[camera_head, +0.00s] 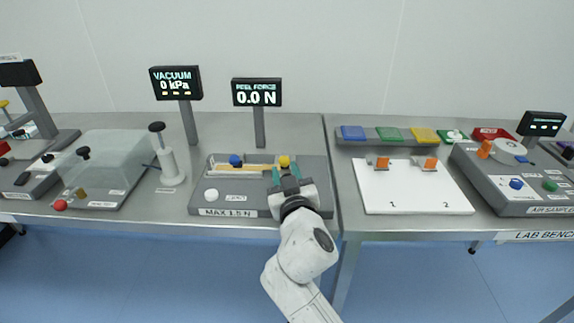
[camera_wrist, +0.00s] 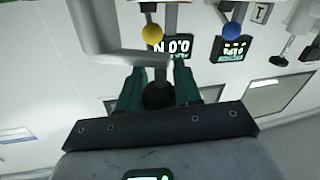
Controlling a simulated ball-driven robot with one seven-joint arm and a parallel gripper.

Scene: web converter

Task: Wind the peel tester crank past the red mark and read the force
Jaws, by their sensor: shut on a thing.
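The peel tester (camera_head: 230,196) is a grey base with a "MAX 1.5 N" label, a blue knob (camera_head: 235,160), a yellow knob (camera_head: 284,161) and a white button (camera_head: 211,195). Its display (camera_head: 257,92) reads PEEL FORCE 0.0 N. My gripper (camera_head: 286,174) is at the right part of the base. In the wrist view its green fingers are shut on a dark round crank knob (camera_wrist: 158,96). A grey bar (camera_wrist: 130,56), apparently the crank arm, passes just beyond the fingers. My gripper hides the crank in the head view. I cannot make out the red mark.
A vacuum display (camera_head: 175,83) reading 0 kPa and a white upright handle post (camera_head: 170,165) stand left of the tester. A clear-covered box (camera_head: 110,160) is further left. A white board (camera_head: 412,190) with two orange clips lies to the right, beyond a bench seam.

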